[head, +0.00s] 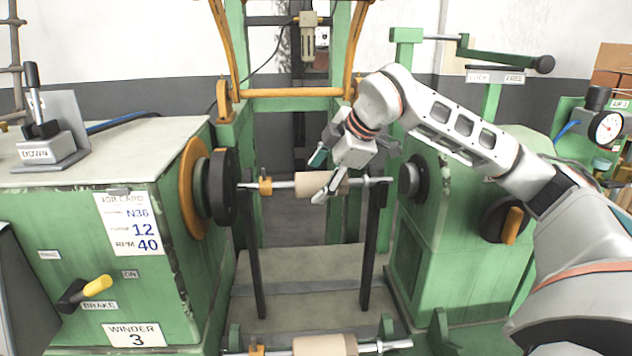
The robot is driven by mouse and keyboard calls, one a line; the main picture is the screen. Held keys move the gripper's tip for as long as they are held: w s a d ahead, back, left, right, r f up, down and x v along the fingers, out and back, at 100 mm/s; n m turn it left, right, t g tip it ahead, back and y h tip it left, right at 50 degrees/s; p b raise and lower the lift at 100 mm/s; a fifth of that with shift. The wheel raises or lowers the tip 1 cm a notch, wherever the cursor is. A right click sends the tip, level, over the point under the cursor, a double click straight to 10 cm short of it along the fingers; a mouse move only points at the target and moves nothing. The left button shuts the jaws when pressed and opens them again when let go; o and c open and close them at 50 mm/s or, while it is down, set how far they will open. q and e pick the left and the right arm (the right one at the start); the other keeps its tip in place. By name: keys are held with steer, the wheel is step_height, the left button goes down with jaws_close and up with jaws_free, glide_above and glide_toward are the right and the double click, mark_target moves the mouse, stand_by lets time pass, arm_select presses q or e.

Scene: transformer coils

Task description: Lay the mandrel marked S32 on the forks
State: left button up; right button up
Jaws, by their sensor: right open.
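A mandrel, a metal rod with a tan roll (309,184) and an orange collar (265,186), lies level across the tops of two black upright forks (371,245). A second mandrel with a tan roll (320,346) is partly cut off at the bottom edge. I cannot read an S32 mark on either one. My right gripper (320,178) is open at the upper mandrel's roll, one finger overlapping the roll's right part and the other above it. I cannot tell whether it touches. My left gripper is out of view.
The green winder (180,285) with a black faceplate (223,187) stands left, with a job card (127,222) reading N36, 12 and 40. A green tailstock (445,230) stands right. An orange guard frame (291,92) is behind.

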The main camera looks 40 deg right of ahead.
steer(key=v, duration=1)
steer(key=shift+r, duration=0.1)
